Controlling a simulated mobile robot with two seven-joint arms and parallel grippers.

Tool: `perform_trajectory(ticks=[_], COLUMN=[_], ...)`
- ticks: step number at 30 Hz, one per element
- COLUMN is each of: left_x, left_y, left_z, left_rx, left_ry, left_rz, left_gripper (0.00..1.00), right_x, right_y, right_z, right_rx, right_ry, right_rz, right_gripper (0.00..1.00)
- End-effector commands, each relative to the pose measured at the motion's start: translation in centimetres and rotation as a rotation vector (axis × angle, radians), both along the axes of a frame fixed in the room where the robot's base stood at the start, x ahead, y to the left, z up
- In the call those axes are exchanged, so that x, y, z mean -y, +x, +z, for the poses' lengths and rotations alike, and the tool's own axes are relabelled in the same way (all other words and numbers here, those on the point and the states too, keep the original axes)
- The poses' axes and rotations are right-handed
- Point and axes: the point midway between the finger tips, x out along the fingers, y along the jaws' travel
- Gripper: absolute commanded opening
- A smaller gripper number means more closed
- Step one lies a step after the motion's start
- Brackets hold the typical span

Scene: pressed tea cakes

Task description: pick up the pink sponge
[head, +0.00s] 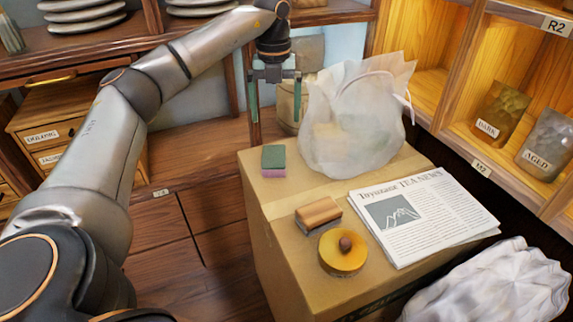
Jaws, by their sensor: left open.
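The pink sponge (273,172) lies flat near the far left corner of the cardboard box's top. Its upper layer is dark green and its pink layer shows along the near edge. My left gripper (275,107) hangs above and beyond the sponge, pointing down. Its two greenish fingers are apart and nothing is between them. The gripper does not touch the sponge. My right gripper is not in view.
The cardboard box (268,222) also carries a translucent bag (350,125) right of the sponge, a newspaper (424,216), a wooden block-like item (318,213) and a round yellow item (336,262). Wooden shelves (437,70) stand at right. A white crumpled bag (500,285) is at lower right.

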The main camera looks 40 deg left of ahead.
Motion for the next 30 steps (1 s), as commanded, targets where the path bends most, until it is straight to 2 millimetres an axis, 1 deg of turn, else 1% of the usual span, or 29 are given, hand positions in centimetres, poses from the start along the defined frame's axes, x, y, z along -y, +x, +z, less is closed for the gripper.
perform_trajectory(ticks=[2, 9, 12, 20, 26, 30], left_x=[-0.3, -0.3, -0.2, -0.2, -0.1, 0.0], left_y=[-0.1, -0.2, -0.2, -0.3, -1.1, -1.1], left_z=[-0.6, -5.0, -6.4, -7.9, -10.9, -12.4], left_rx=[-0.002, -0.004, -0.002, 0.000, -0.001, -0.002], left_ry=[0.007, 0.007, 0.006, 0.005, 0.006, 0.005], left_rz=[0.008, 0.007, 0.007, 0.006, 0.005, 0.006], left_gripper=[1.00, 1.00, 1.00, 1.00, 1.00, 1.00], right_x=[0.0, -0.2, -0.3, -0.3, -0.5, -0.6], right_y=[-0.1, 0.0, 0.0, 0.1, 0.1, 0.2], right_z=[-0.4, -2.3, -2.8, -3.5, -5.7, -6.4], right_rx=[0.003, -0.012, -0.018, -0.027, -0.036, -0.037], right_ry=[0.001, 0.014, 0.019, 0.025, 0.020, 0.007], right_rz=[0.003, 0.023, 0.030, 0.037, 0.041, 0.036], right_gripper=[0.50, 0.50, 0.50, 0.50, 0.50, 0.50])
